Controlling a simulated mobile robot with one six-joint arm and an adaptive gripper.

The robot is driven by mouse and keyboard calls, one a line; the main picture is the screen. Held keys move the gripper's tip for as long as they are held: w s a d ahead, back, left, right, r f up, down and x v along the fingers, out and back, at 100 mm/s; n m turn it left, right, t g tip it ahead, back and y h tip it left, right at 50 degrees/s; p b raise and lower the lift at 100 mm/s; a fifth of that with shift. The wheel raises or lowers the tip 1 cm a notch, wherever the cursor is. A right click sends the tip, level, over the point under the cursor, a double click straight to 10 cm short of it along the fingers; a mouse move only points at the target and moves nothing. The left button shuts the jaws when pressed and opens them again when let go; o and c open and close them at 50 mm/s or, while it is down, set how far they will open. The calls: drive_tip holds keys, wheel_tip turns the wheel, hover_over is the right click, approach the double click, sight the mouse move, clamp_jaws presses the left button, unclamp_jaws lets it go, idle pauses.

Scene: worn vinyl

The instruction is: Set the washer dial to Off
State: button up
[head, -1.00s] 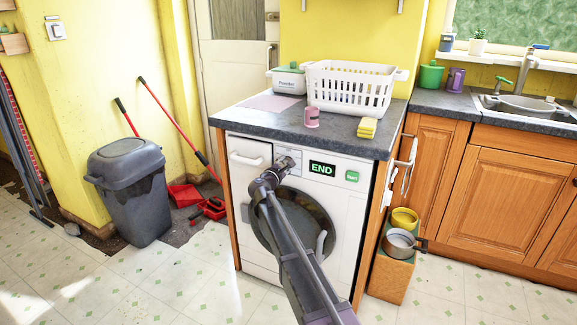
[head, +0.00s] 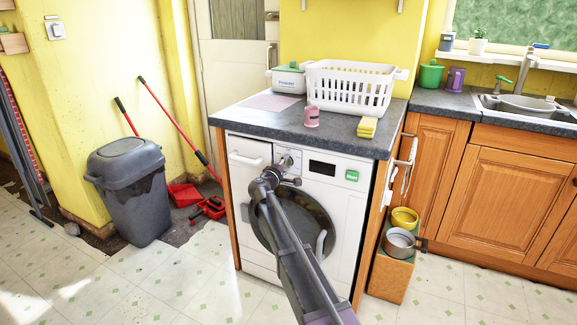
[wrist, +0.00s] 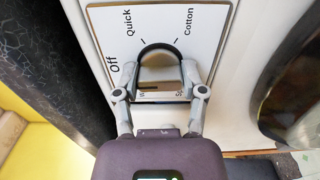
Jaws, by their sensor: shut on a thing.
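The white washing machine (head: 341,232) stands under the grey counter. Its display (head: 322,169) is dark and blank. In the wrist view the dial (wrist: 160,67) sits on a white label plate (wrist: 108,22) reading Off, Quick and Cotton; lower lettering is mostly covered. My gripper (wrist: 160,82) is shut on the dial, one finger at each side. In the head view my gripper (head: 279,172) is at the dial plate (head: 290,157), and my arm covers part of the round door. I cannot tell which label the dial's pointer faces.
A green start button (head: 352,176) is right of the display. A white basket (head: 350,90), a pink cup (head: 311,117) and a yellow sponge (head: 367,127) are on the counter. A grey bin (head: 130,195) stands left; pots on a box (head: 392,275) stand right.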

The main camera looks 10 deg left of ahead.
drive_tip(key=shift+s, duration=0.15)
idle(0.3)
drive_tip(key=o, duration=1.2)
drive_tip(key=shift+c, duration=0.2)
drive_tip(key=v, duration=1.2)
